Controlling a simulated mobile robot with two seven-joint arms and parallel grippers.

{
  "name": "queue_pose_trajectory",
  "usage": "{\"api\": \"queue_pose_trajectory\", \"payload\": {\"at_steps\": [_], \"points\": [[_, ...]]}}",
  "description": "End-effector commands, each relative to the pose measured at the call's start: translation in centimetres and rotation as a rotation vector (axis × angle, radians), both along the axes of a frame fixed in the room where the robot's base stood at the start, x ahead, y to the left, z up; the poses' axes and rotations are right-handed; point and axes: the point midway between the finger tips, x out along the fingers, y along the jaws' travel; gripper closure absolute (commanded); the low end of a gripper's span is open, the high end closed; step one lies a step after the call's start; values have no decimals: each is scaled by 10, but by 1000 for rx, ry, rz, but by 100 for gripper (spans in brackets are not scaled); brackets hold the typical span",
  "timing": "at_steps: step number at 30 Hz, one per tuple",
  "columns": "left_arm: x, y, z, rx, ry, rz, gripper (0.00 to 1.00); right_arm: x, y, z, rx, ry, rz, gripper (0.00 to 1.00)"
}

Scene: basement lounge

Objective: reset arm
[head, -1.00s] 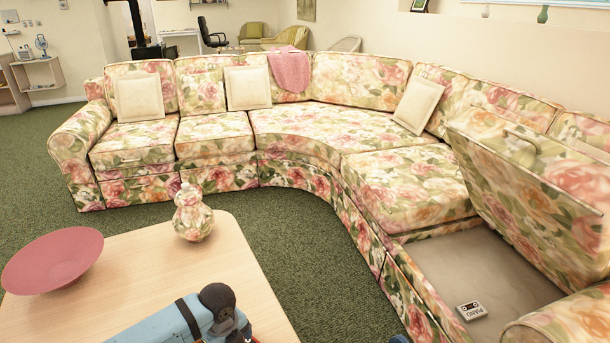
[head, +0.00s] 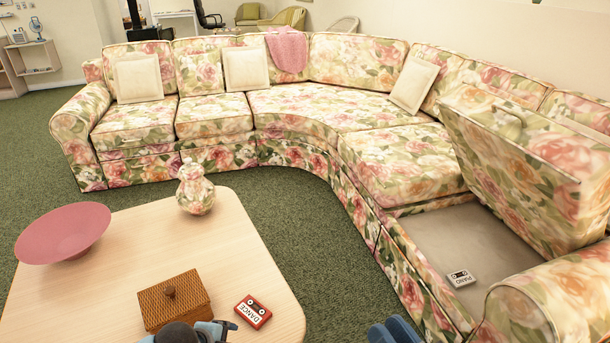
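My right gripper (head: 396,331) shows at the bottom edge, right of the wooden table. Two blue finger-like parts lie close side by side, and the rest is cut off by the frame. Whether they are apart or closed is unclear, and nothing is seen held. Part of my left arm shows at the bottom, a dark rounded joint with blue parts, in front of the table's near edge. Its fingertips cannot be made out.
The wooden table (head: 225,250) bears a pink bowl (head: 62,236), floral jar (head: 195,190), woven box (head: 173,302) and red DANCE cassette (head: 253,312). A PIANO cassette (head: 461,278) lies in the open sofa compartment (head: 440,245), its floral lid (head: 530,170) raised. Green carpet (head: 300,230) is clear between table and sofa.

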Motion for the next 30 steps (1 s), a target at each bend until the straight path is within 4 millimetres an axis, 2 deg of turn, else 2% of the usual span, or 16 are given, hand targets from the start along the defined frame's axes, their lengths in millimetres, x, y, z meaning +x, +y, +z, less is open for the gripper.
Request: {"api": "queue_pose_trajectory", "payload": {"at_steps": [1,3,7,12,20,30], "points": [[-16,-10,8,-99,-31,63,7,0,0,0,0,0,0,76],[-33,-21,30,-266,-83,171,7,0,0,0,0,0,0,76],[-62,-31,78,-571,-154,337,7,0,0,0,0,0,0,76],[-92,-31,135,-879,-196,456,7,0,0,0,0,0,0,76],[-136,-21,212,-1244,-206,523,7,0,0,0,0,0,0,76],[-119,-47,242,-1445,-221,645,7,0,0,0,0,0,0,76]]}}
